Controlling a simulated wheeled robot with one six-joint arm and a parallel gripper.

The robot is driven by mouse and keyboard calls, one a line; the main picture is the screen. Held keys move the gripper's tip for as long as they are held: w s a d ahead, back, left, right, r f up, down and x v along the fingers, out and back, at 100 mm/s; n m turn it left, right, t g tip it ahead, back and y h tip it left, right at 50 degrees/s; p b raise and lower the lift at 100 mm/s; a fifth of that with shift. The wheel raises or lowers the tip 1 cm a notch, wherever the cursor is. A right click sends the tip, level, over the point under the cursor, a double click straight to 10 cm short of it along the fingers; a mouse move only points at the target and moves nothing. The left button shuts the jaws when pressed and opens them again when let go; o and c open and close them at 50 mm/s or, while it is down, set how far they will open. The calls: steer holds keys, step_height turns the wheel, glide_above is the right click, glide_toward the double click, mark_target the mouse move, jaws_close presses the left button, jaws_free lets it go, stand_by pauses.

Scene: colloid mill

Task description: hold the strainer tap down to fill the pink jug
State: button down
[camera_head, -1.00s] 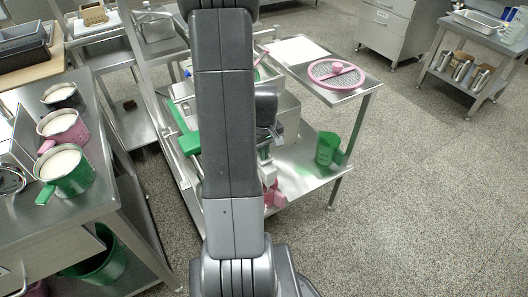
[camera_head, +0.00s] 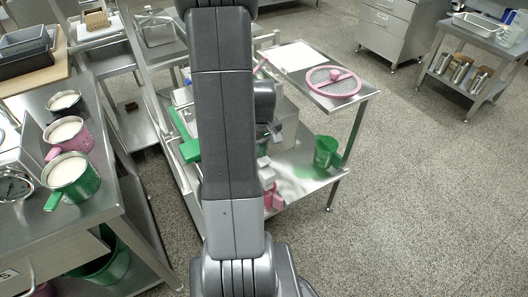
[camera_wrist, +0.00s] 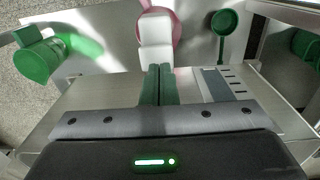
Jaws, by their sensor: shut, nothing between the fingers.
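My gripper (camera_wrist: 158,84) is in the wrist view with its two dark green fingers together and nothing between them. Just beyond the fingertips is a white two-part block (camera_wrist: 155,42), probably the tap's lever; whether the fingers touch it I cannot tell. Behind and below the white block shows the pink jug (camera_wrist: 174,28), partly covered by it. In the head view the pink jug (camera_head: 270,198) shows on the lower shelf beside my arm, mostly hidden, with the white block (camera_head: 263,164) above it. The jug's fill is not visible.
A green jug (camera_head: 326,152) stands on the lower shelf to the right. A round pink-rimmed mesh (camera_head: 334,83) lies on the upper shelf. Several filled jugs, including a green one (camera_head: 72,180), stand on the left table (camera_head: 55,235). The floor at right is clear.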

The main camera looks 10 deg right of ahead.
step_height(320, 180, up, 10)
steer(key=p, duration=0.1)
steer(key=shift+w, duration=0.15)
steer(key=shift+f, duration=0.1)
stand_by(0.4)
